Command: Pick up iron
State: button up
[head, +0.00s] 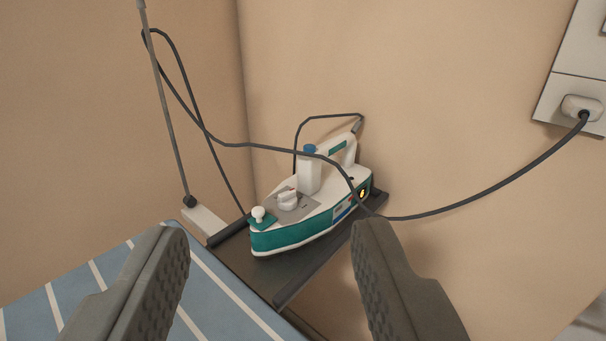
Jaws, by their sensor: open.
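The iron (298,233) is white and teal, with a blue cap, knobs on top and a small lit light at its rear. It rests upright on a dark metal rest (245,262) at the end of the ironing board, near the wall corner. Its handle (342,151) is at the back right, partly crossed by the dark cord. My gripper (270,250) is open and empty; its two fingers stand apart in the foreground, with the iron beyond and between them. The fingers do not appear to touch the iron.
The ironing board (95,290) has a blue cover with white stripes at lower left. A dark cord (470,190) runs to a plug (581,107) in the wall outlet at right. A thin rod (168,110) stands at left. Tan walls meet close behind the iron.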

aim_at(326, 199)
jog(key=u, duration=1.3)
jog(key=z, duration=1.45)
jog(key=i+l, duration=0.2)
jog(key=l, duration=0.2)
jog(key=i+l+z, duration=0.1)
jog(key=l, duration=0.25)
jog(key=i, duration=0.05)
